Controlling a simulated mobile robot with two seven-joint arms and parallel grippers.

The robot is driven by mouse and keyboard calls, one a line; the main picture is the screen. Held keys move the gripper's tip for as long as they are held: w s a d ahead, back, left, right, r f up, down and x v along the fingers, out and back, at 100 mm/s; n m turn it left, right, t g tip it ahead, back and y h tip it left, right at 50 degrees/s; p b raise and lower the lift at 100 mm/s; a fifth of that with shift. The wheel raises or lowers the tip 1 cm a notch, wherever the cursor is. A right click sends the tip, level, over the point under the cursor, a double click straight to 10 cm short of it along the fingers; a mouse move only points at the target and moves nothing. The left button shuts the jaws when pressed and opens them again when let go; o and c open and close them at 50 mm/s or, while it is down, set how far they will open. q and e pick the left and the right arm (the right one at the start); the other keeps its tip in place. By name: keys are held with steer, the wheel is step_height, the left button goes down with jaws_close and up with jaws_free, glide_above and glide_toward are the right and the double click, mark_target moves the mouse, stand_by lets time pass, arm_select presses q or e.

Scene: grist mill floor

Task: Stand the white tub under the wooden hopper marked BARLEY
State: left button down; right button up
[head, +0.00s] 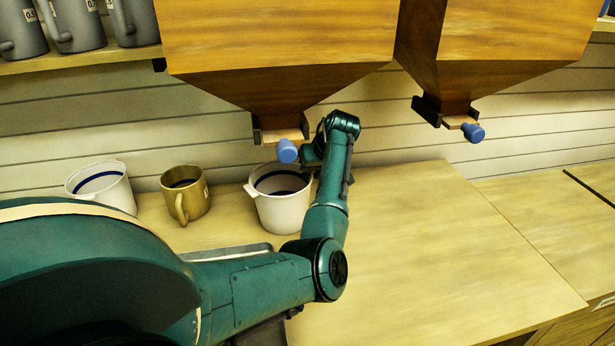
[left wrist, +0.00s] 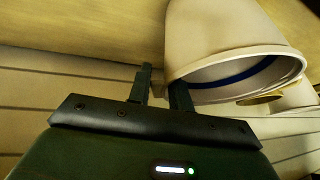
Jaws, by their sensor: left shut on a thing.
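A white tub (head: 283,212) with a blue band inside is at the bench below the left wooden hopper's spout. It is upright; I cannot tell whether its base touches the bench. My left gripper (head: 313,165) is at the tub's right rim, shut on it. In the left wrist view the fingers (left wrist: 160,92) meet the edge of the tub (left wrist: 215,30). The left hopper (head: 280,85) and the right hopper (head: 495,60) hang above; no BARLEY marking shows on either. My right gripper is out of view.
A brass mug (head: 187,198) and another white tub (head: 103,190) stand to the left. A metal tray (head: 232,251) is partly hidden by my arm. Grey jugs (head: 75,22) stand on a shelf. Blue-knobbed slides (head: 287,150) sit at the spouts. The bench (head: 430,240) is clear on the right.

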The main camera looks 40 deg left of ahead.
arm_select(q)
steer(key=shift+d, duration=0.1)
steer(key=c, duration=1.3)
jaws_free()
steer(key=shift+d+r, duration=0.1)
steer(key=s+d, duration=0.1)
steer(key=d, duration=0.3)
steer(key=s+d+r, duration=0.1)
steer(key=d, duration=0.3)
steer(key=s+d+r+b, duration=0.1)
steer(key=d, duration=0.4)
steer(key=shift+s+r, duration=0.2)
steer(key=shift+s, duration=0.15)
